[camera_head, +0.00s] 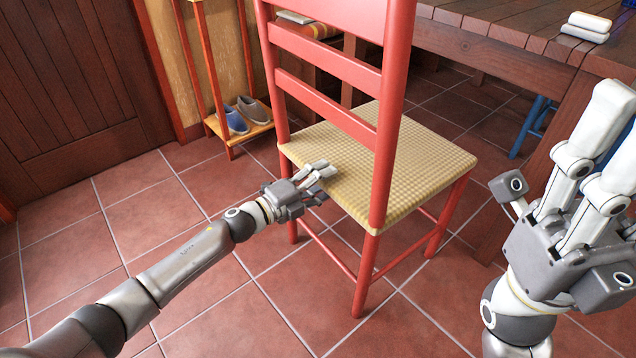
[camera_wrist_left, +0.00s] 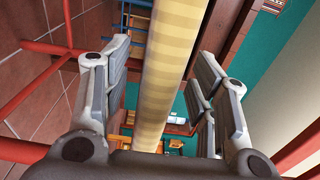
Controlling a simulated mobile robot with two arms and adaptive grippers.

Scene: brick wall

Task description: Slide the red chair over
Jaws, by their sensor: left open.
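The red chair (camera_head: 382,130) stands upright on the tiled floor in the middle of the head view, with a woven straw seat (camera_head: 418,160) and red back slats. My left gripper (camera_head: 322,180) is at the near edge of the seat, below the lowest back slat. In the left wrist view its open fingers (camera_wrist_left: 165,95) stand on either side of the pale yellow seat edge (camera_wrist_left: 172,65), with gaps visible at both sides. My right gripper (camera_head: 592,165) is large at the right of the head view, its fingers extended and spread, with no object visible in it.
A dark wooden table (camera_head: 490,45) stands behind the chair, with white folded items (camera_head: 586,27) on it. A small shelf (camera_head: 240,128) holding shoes (camera_head: 237,117) stands at the back left, near a wooden door (camera_head: 70,80). The floor left of the chair is clear.

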